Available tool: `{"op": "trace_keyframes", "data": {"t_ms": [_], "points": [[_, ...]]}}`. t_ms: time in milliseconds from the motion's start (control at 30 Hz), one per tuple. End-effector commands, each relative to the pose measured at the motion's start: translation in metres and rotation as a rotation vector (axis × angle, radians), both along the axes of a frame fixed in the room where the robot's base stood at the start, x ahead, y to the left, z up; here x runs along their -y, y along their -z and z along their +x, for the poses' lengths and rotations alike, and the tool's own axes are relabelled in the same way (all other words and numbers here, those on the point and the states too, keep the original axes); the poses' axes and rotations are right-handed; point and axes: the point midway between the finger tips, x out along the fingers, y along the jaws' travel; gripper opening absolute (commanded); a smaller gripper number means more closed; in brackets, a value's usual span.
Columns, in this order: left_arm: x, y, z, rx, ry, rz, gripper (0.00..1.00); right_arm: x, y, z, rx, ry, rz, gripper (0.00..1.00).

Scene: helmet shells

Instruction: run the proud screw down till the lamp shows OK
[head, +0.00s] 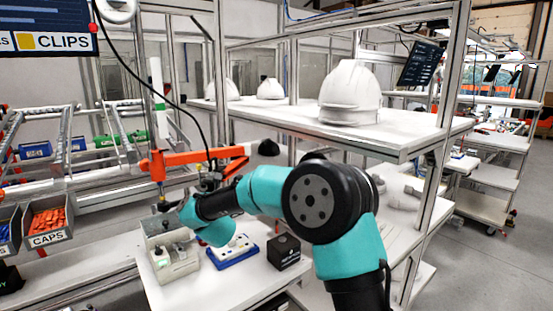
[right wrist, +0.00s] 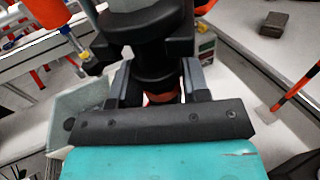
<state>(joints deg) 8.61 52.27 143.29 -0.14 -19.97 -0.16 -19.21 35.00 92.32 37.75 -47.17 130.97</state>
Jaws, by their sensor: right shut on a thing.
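My right gripper (right wrist: 158,88) is shut on a dark upright tool body (right wrist: 150,62) with an orange-red band low down, seen in the right wrist view. It looks like a powered screwdriver, but its tip is hidden. In the head view my right arm reaches left over the bench, beside an orange jointed support arm (head: 190,157) and a hanging black cable. I cannot make out the proud screw or the lamp's state. My left gripper is not in view.
A black box (head: 285,252) stands right of the fixture. A bin of orange caps (head: 47,222) is at the left. White helmet shells (head: 350,92) stand on the shelf (head: 395,142) behind my arm. The bench front (head: 190,294) is clear.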

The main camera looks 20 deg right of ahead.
Motion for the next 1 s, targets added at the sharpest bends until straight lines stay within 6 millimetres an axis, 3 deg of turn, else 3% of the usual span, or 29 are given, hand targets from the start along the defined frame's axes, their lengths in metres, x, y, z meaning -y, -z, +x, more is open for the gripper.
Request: {"op": "trace_keyframes", "data": {"t_ms": [1000], "points": [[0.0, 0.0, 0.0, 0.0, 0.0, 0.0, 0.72, -0.0002, 0.0093, -0.0001, -0.004, -0.001, 0.001, 0.05]]}}
